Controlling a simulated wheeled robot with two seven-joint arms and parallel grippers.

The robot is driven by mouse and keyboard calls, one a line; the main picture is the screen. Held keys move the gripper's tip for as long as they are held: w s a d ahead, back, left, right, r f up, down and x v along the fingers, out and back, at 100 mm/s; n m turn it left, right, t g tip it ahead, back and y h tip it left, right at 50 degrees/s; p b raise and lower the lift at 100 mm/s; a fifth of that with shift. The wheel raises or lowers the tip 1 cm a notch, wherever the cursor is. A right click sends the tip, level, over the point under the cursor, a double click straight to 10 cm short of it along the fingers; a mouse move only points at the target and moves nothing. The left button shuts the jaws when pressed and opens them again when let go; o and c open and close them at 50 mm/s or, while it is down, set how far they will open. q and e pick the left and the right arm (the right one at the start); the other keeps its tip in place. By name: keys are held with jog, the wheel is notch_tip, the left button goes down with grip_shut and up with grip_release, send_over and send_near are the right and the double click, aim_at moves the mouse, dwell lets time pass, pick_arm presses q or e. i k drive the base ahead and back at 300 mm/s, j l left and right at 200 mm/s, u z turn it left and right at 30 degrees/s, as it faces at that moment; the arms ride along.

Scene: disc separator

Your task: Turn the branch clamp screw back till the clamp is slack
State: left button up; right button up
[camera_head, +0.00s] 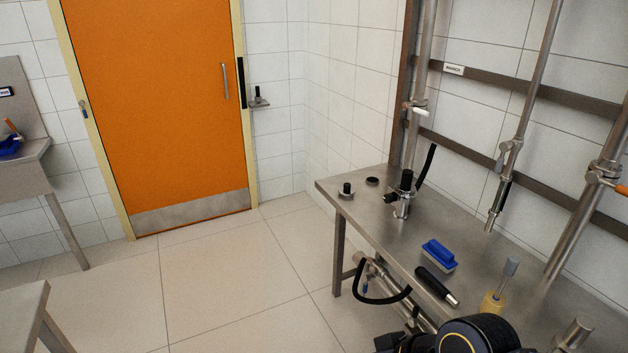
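A small label (453,69) on the upper wall rail is too small to read surely. Below it, a vertical steel pipe carries a fitting with a pale handle (417,110). A second, thinner pipe has a small clamp-like fitting (507,148) above a black sleeve and an open lower end. I cannot tell which fitting is the branch clamp, nor whether its screw is tight or slack. Neither gripper shows. A dark rounded part of my own arm is at the bottom edge, low in front of the bench.
The steel bench (385,222) holds a black-topped fitting (404,196), a blue brush (439,254), a black-handled tool (436,285) and a yellow-based brush (493,302). A black hose (372,299) loops below its edge. Open floor (225,290) lies left, before an orange door (155,100).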

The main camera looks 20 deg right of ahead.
aim_at(387, 198)
jog(key=i+j+z, duration=0.1)
jog(key=i, duration=0.55)
jog(key=i+j+z, duration=0.1)
jog(key=i, duration=0.55)
jog(key=i+j+z, duration=0.15)
jog(key=i+z, duration=0.3)
jog(key=i+j+z, duration=0.25)
jog(key=z, duration=0.2)
jog(key=i+j+z, duration=0.3)
jog(key=z, duration=0.2)
jog(key=i+j+z, duration=0.2)
jog(key=j+z, duration=0.25)
jog(key=i+j+z, duration=0.1)
jog(key=j+z, duration=0.35)
jog(key=j, duration=0.15)
